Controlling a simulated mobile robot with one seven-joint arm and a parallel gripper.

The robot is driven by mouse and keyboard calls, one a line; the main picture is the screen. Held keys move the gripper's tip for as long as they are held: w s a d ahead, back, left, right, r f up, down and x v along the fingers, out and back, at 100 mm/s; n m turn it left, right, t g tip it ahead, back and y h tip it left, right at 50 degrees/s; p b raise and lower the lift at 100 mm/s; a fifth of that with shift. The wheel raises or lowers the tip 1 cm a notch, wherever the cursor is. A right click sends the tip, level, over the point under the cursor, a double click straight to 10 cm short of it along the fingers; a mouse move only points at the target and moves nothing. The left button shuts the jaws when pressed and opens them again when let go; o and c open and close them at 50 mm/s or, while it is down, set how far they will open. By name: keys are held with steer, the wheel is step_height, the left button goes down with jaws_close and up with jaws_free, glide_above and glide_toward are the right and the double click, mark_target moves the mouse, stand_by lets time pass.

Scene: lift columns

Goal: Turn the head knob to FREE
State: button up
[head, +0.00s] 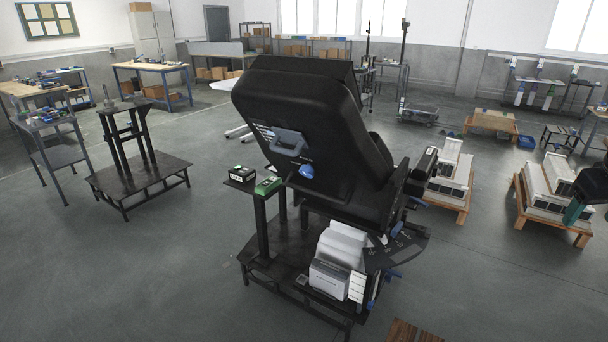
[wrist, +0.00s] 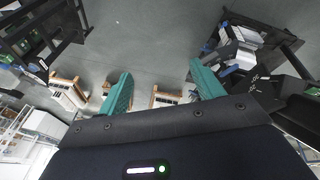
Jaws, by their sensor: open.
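A blue knob (head: 307,171) sits on the slanted back of a large black padded unit (head: 300,105) in the middle of the head view. White lettering beside the knob is too small to read, so its setting cannot be told. A grey handle (head: 288,142) is just above and left of the knob. My gripper (head: 574,212) shows at the right edge of the head view, far from the knob. In the wrist view my gripper (wrist: 162,84) has its two teal fingers spread, with nothing between them. The knob cannot be made out in the wrist view.
The black unit stands on a dark base with a white-and-grey box (head: 328,279) and a small side shelf holding a green item (head: 268,186). Pallets with white parts (head: 545,195) are at right. A dark empty stand (head: 138,175) is at left. The floor at front left is clear.

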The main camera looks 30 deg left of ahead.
steer(key=a+r+n+g+h, duration=0.1)
steer(key=a+r+n+h, duration=0.1)
steer(key=a+n, duration=1.8)
steer(key=s+a+f+n, duration=0.1)
steer(key=s+a+n, duration=0.3)
steer(key=s+a, duration=0.5)
steer(key=s+a+n+t, duration=0.1)
steer(key=s+a+n, duration=0.3)
steer(key=a, duration=0.9)
steer(key=s+a+f+n, duration=0.1)
steer(key=s+a+n, duration=0.2)
steer(key=s+a, duration=0.6)
steer(key=w+a+f+m+t+h, duration=0.1)
steer(key=w+a+f+m, duration=0.35)
steer(key=a+f, duration=0.25)
steer(key=w+a+f+m+t+h, duration=0.1)
steer(key=w+a+f+m, duration=0.2)
steer(key=a+f+m, duration=0.4)
steer(key=m+t+h, duration=0.6)
steer(key=m+t, duration=0.3)
steer(key=m, duration=1.6)
glide_toward(303, 173)
steer(key=x, duration=1)
steer(key=shift+w, duration=0.2)
